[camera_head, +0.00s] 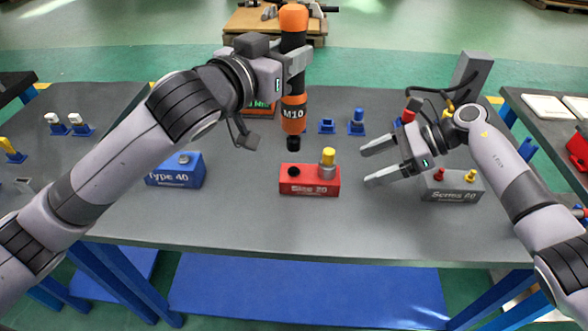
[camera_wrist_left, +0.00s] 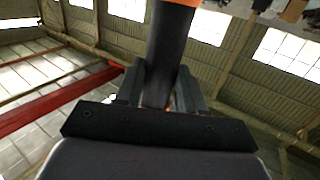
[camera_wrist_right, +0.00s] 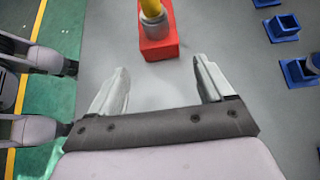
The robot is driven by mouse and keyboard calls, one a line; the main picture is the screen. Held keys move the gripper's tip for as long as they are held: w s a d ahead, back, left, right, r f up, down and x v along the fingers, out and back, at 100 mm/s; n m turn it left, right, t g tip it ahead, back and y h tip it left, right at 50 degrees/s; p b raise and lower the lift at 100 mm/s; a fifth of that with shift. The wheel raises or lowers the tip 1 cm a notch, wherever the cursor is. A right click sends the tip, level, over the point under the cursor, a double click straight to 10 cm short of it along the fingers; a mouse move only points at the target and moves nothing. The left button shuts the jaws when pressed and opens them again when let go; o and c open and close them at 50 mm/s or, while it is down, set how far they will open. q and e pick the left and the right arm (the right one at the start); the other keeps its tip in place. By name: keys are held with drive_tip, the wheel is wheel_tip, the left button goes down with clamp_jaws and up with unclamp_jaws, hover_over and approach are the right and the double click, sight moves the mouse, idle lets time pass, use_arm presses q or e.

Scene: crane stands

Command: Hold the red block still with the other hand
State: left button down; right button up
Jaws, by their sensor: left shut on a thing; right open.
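The red block (camera_head: 309,188) sits on the grey table, with a dark hole at its left and a yellow-topped grey fitting (camera_head: 327,159) at its right. My left gripper (camera_head: 295,68) is shut on the dark body of an orange and black M10 tool (camera_head: 293,101), held upright with its tip just above the block's left part. My right gripper (camera_head: 370,165) is open and empty, right of the block, fingers pointing left toward it. In the right wrist view, the red block (camera_wrist_right: 158,45) lies ahead of the open fingers, apart from them. The left wrist view shows the tool's dark shaft (camera_wrist_left: 168,50) between the fingers.
A blue block (camera_head: 176,171) stands left and a grey block (camera_head: 451,186) stands right, under my right arm. Blue holders (camera_head: 327,126) (camera_head: 357,123) stand behind. The table front is clear.

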sight(339, 176)
drive_tip(key=shift+x, duration=4.35)
drive_tip(key=c, duration=1)
